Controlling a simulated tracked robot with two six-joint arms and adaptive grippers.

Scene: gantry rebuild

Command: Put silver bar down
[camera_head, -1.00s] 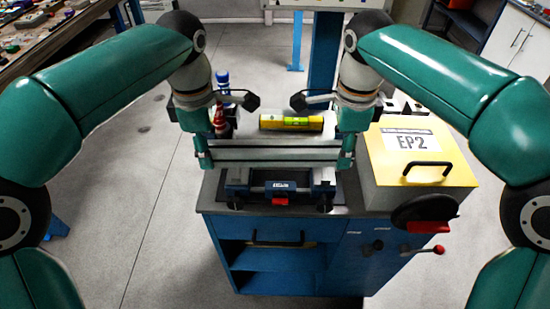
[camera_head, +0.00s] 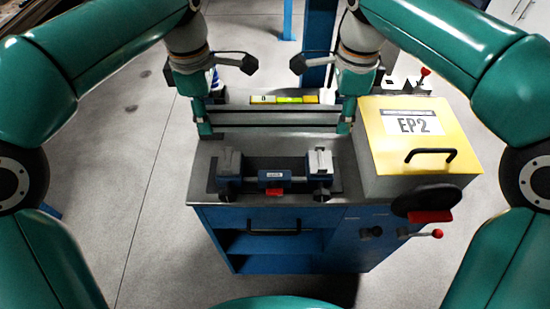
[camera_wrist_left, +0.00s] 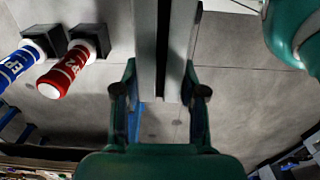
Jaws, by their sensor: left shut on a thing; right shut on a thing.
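The silver bar (camera_head: 270,119) is a long grey profile held level between my two grippers, behind the blue clamp fixture (camera_head: 274,180) on the workbench. My left gripper (camera_head: 203,130) is shut on its left end, and my right gripper (camera_head: 346,125) is shut on its right end. In the left wrist view the bar (camera_wrist_left: 166,40) runs between the fingers of my left gripper (camera_wrist_left: 160,92). The bar is apart from the fixture; whether it touches the bench top is unclear.
A yellow spirit level (camera_head: 284,100) shows just behind the bar. A yellow-topped box (camera_head: 400,155) marked EP2 with a black handle stands on the right of the bench. A red bottle (camera_wrist_left: 68,70) and a blue bottle (camera_wrist_left: 18,62) show in the left wrist view.

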